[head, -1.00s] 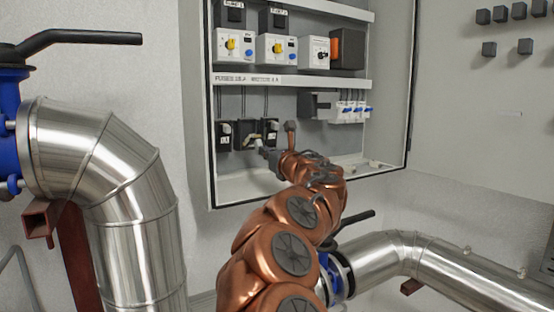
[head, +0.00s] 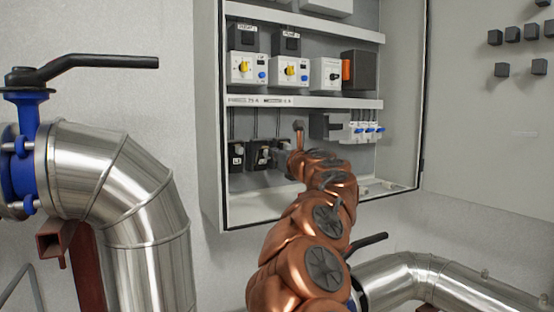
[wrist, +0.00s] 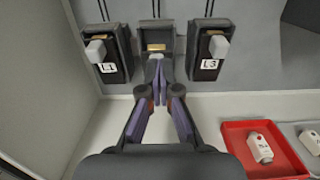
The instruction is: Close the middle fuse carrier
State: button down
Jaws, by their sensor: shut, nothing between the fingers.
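Three dark fuse carriers stand in a row in the cabinet. In the wrist view the L1 carrier (wrist: 105,52) is on the left, the L3 carrier (wrist: 209,50) is on the right, and both show pale blocks at their fronts. The middle fuse carrier (wrist: 156,34) shows a brass-coloured contact near its top; its lower part is hidden behind my fingers. My gripper (wrist: 156,72) is shut and empty, with its tips together in front of the middle carrier; I cannot tell if they touch it. In the head view the middle carrier (head: 259,154) is just left of my gripper.
A red tray (wrist: 235,135) with a white cartridge (wrist: 260,147) lies at the lower right of the wrist view, beside a grey tray (wrist: 290,128). Switches with blue levers (head: 366,130) sit right of my wrist. The cabinet's left wall (head: 209,120) bounds the space.

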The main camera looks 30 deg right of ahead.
jog(key=shift+w+d+r+p, duration=0.1)
jog(key=shift+w+r+p, duration=0.55)
jog(key=shift+w+r, duration=0.75)
jog(key=shift+r, duration=0.1)
jog(key=shift+w, duration=0.1)
